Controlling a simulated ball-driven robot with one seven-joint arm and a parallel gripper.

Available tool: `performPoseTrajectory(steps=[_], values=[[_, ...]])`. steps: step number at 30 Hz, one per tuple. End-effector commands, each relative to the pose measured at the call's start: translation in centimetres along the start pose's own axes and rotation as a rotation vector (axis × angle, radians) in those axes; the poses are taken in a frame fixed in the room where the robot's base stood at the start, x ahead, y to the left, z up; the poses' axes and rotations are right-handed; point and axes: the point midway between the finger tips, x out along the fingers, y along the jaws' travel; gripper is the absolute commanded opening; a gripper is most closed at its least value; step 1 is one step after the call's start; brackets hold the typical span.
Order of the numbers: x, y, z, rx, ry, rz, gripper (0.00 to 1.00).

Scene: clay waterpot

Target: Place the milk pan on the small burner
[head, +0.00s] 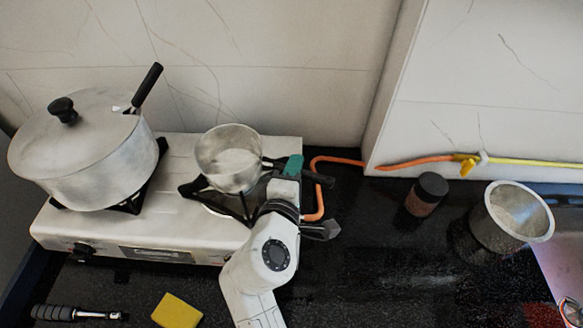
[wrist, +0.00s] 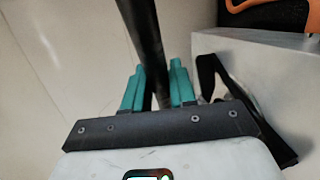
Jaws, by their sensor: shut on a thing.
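The milk pan (head: 229,158) is a small silver pan with a dark handle (head: 318,178). In the head view it is over the small burner (head: 240,205) at the right of the white stove; whether it rests on the black grate or hovers just above it, I cannot tell. My gripper (head: 292,166) has green fingertips and is shut on the handle, to the right of the pan's body. In the wrist view the black handle (wrist: 147,45) passes between the green fingers (wrist: 158,88); the pan's body is out of that view.
A large lidded pot (head: 85,150) stands on the stove's left burner. An orange hose (head: 335,160) runs behind my gripper. A dark jar (head: 427,193) and a metal container (head: 512,217) stand to the right. A yellow sponge (head: 177,311) and a screwdriver-like tool (head: 75,313) lie in front.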

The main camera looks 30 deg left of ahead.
Motion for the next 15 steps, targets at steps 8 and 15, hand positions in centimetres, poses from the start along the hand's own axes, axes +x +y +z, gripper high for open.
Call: performPoseTrajectory(steps=[8, 15], values=[[0.03, -0.03, 0.01, 0.003, 0.000, 0.003, 0.00], [0.07, -0.29, 0.07, 0.001, -0.001, 0.001, 0.40]])
